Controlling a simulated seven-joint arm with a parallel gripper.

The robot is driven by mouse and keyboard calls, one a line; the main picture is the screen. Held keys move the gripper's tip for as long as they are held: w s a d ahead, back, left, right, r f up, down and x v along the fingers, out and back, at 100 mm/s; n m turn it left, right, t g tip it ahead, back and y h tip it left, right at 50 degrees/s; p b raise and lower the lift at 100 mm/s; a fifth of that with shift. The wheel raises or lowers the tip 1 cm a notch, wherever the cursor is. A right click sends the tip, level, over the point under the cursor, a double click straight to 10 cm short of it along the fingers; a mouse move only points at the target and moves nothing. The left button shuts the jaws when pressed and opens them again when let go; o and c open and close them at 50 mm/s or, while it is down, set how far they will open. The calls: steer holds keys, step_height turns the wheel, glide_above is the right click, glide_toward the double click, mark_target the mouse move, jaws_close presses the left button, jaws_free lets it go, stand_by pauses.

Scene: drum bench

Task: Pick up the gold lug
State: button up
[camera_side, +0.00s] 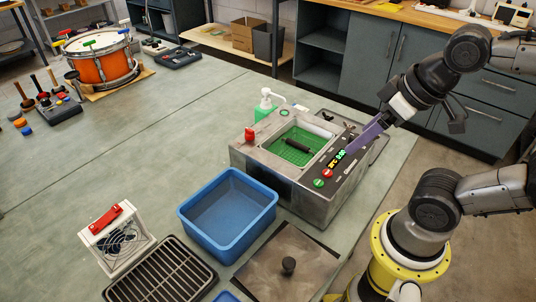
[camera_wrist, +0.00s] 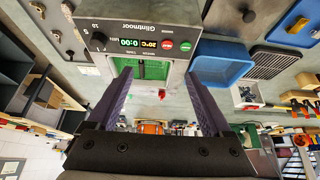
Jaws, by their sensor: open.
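My gripper (camera_side: 352,150), with purple fingers, is above the cleaner's control panel side. In the wrist view my gripper (camera_wrist: 159,76) is open and empty, with the green basket (camera_wrist: 153,70) beyond and between its fingers.
A blue bin (camera_side: 228,212) stands left of the cleaner. A green pump bottle (camera_side: 265,106) stands behind the cleaner. An orange drum (camera_side: 100,66) is far left.

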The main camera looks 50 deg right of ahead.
steer(key=shift+c, duration=0.4)
steer(key=w+d+r+m+g+h, duration=0.1)
steer(key=w+d+r+m+g, duration=0.15)
steer(key=w+d+m, duration=0.7)
steer(key=w+d+f+m+g, duration=0.2)
steer(key=w+d+f+m, duration=0.35)
steer(key=d+m, duration=0.2)
steer(key=s+d+f+g+y, duration=0.1)
steer(key=s+d+f, duration=0.1)
steer(key=d+f, duration=0.4)
steer(key=shift+m, duration=0.4)
steer(key=f, duration=1.2)
steer(key=shift+w+d+f, duration=0.2)
steer(key=shift+w+d, duration=0.05)
steer(key=shift+d, duration=0.15)
